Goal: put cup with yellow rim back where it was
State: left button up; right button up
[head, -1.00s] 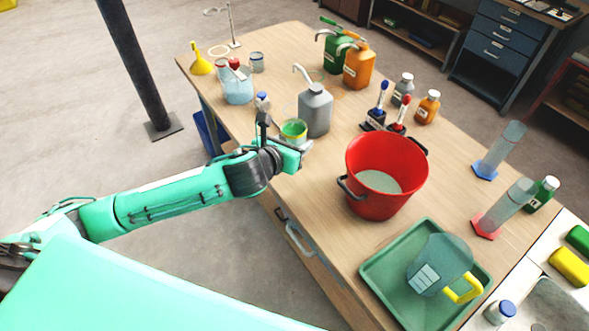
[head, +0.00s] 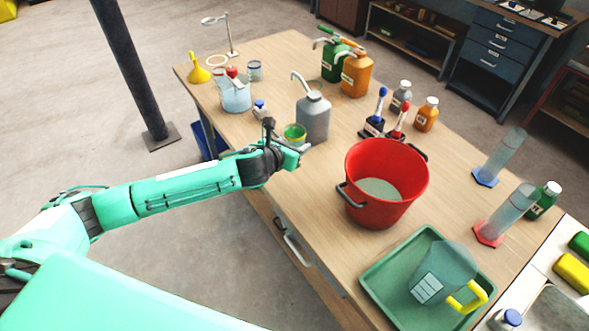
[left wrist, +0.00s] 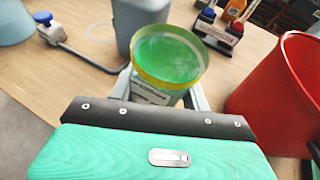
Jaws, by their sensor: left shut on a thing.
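The cup with the yellow rim (head: 294,134) is a small cup with green contents, near the left edge of the table in the head view. My left gripper (head: 299,148) is shut on this cup. In the left wrist view the cup (left wrist: 167,60) sits upright between the two fingers (left wrist: 158,92), with its rim above them. It is in front of the grey pump bottle (head: 314,118). I cannot tell whether its base touches the table. My right gripper is not in view.
A red bucket (head: 385,180) stands to the right of the cup. A green tray (head: 385,285) with a jug (head: 442,272) lies at the front. Bare wood lies between cup and bucket.

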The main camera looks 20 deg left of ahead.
pick_arm(q)
send_over(294, 176)
notch_tip(294, 176, down, 6)
jog(key=shift+w+d+r, duration=0.1)
jog(key=shift+r, duration=0.1)
jog(key=shift+f, duration=2.5)
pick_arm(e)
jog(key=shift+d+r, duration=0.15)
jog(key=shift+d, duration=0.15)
pick_arm(q)
jog(key=shift+f, duration=0.2)
jog(key=o, duration=1)
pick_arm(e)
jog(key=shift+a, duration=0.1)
pick_arm(q)
jog(key=shift+r, duration=0.1)
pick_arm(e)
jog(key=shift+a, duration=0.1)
